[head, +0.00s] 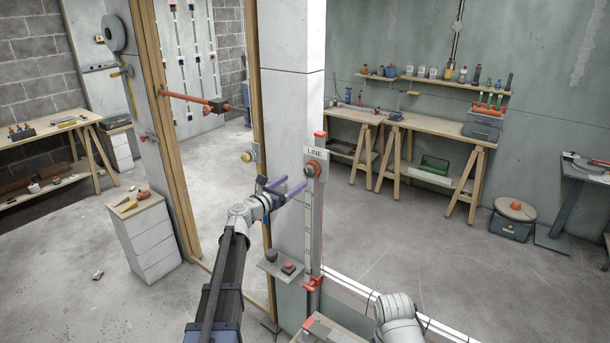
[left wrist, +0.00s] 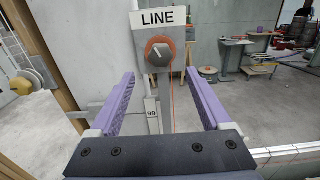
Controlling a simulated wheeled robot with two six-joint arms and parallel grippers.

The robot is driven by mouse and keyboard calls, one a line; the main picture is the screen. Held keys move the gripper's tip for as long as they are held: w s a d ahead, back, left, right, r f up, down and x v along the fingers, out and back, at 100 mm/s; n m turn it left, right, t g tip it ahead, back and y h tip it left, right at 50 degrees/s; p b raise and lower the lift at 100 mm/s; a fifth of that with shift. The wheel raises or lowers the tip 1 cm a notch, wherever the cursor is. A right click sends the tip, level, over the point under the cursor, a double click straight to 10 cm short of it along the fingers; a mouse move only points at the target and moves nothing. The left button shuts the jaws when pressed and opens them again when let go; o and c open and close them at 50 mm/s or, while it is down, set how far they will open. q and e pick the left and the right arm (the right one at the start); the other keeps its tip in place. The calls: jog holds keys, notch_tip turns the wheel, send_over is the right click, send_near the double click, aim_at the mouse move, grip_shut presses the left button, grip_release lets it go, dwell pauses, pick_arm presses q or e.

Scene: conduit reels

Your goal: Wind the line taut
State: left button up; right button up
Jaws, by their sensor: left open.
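An orange round reel (head: 312,170) with a grey knob sits on a grey upright post, just below a white LINE sign (head: 316,153). A thin orange line (left wrist: 172,102) runs down from the reel's right side and looks straight. My left gripper (head: 290,187) is open, its purple fingers pointing at the reel from the left. In the left wrist view the gripper (left wrist: 160,82) is empty, with the reel beyond and between its fingertips, apart from them. My right gripper is out of view.
A small shelf with a red button box (head: 288,268) juts out left of the post's lower part. A red fitting (head: 313,284) is low on the post. A yellow knob (head: 248,156) is on the wall edge at left. Workbenches (head: 430,125) stand far behind.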

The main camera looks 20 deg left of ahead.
aim_at(308, 173)
pick_arm(q)
jog(key=x, duration=0.7)
jog(key=shift+w+d+f, duration=0.1)
jog(key=shift+w+d, duration=0.05)
jog(key=shift+w, duration=0.15)
jog(key=shift+c, duration=0.4)
grip_shut()
